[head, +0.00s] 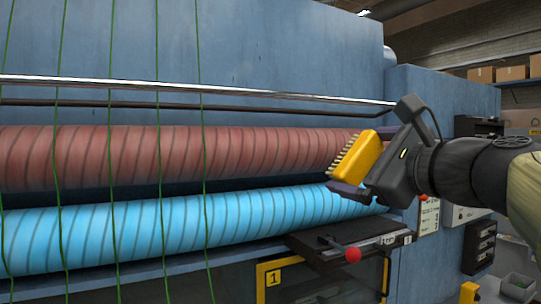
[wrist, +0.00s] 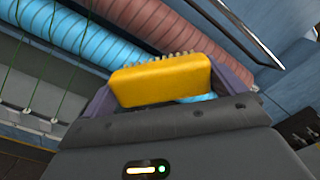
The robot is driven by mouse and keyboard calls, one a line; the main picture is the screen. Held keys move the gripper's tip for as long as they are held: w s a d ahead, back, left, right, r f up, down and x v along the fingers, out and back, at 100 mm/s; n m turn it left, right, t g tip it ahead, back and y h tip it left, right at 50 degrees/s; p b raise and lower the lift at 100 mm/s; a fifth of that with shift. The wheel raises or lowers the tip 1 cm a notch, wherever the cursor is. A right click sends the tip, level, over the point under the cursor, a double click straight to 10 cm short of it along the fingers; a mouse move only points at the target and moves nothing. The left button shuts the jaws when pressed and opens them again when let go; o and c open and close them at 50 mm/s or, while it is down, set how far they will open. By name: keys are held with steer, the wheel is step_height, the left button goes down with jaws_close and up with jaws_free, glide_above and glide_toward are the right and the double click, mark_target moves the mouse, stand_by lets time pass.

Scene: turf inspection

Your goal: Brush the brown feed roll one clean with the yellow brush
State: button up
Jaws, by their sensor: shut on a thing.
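The brown feed roll (head: 150,158) is the upper, reddish-brown roll with dark spiral lines, running across the head view; it also shows in the wrist view (wrist: 120,43). My gripper (head: 362,165) is shut on the yellow brush (head: 359,156), near the right end of the brown roll. The brush is tilted, its pale bristles facing left toward the roll. In the wrist view the brush (wrist: 162,83) sits between both fingers, bristles pointing up and away. I cannot tell whether the bristles touch the roll.
A bright blue roll (head: 180,232) lies just below the brown one. A metal bar (head: 200,89) runs above it. Thin green strands (head: 112,220) hang in front of the rolls at left. A small ledge with a red-knobbed lever (head: 350,254) juts out below my gripper.

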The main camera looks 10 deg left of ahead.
steer(key=v, duration=0.4)
steer(key=shift+s+b, duration=0.1)
steer(key=shift+b, duration=0.25)
steer(key=shift+s+d+f+b, duration=0.2)
steer(key=shift+s+d+b, duration=0.1)
steer(key=shift+b, duration=0.25)
steer(key=b+v, duration=0.2)
steer(key=v, duration=0.1)
steer(key=b+v, duration=0.2)
steer(key=shift+r, duration=0.25)
